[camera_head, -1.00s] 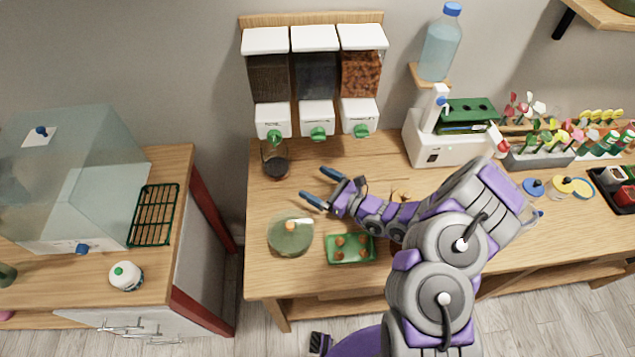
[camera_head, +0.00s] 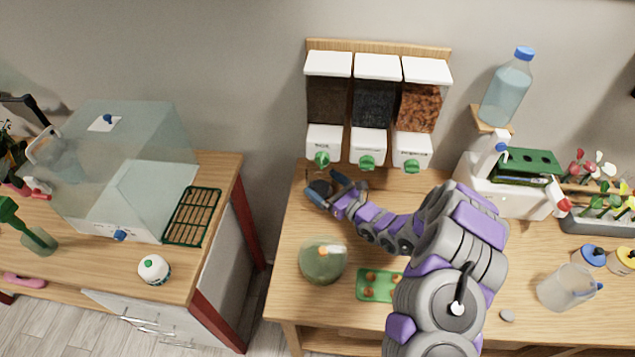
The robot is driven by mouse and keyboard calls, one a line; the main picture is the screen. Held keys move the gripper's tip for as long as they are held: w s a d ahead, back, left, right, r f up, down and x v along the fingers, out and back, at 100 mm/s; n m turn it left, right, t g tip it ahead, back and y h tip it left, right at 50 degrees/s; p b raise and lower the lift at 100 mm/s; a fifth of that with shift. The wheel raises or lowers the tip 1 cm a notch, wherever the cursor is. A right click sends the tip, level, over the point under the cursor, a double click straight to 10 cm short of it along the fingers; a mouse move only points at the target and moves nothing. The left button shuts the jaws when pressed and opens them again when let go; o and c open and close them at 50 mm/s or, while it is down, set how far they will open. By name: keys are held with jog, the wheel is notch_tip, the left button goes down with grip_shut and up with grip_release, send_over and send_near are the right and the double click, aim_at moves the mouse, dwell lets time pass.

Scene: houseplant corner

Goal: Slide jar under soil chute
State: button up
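Three soil dispensers hang on the wall, each with a green-knobbed chute; the left chute (camera_head: 322,158) has dark brown soil above it. A small clear jar with dark soil in it (camera_head: 319,187) stands on the table just below and in front of that left chute. My gripper (camera_head: 322,181) has its two blue fingers spread, one on each side of the jar. Whether the fingers touch the glass is too small to tell. The fingers partly hide the jar.
A round glass bowl (camera_head: 322,265) and a green tray with several brown pieces (camera_head: 368,286) sit near the front of the table. A white machine (camera_head: 490,190) stands right of the dispensers. A clear pitcher (camera_head: 566,288) is at the right.

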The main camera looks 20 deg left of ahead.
jog(key=shift+x, duration=1.7)
jog(key=shift+s+d, duration=0.1)
jog(key=shift+d, duration=0.15)
jog(key=c, duration=1)
jog(key=shift+d, duration=0.1)
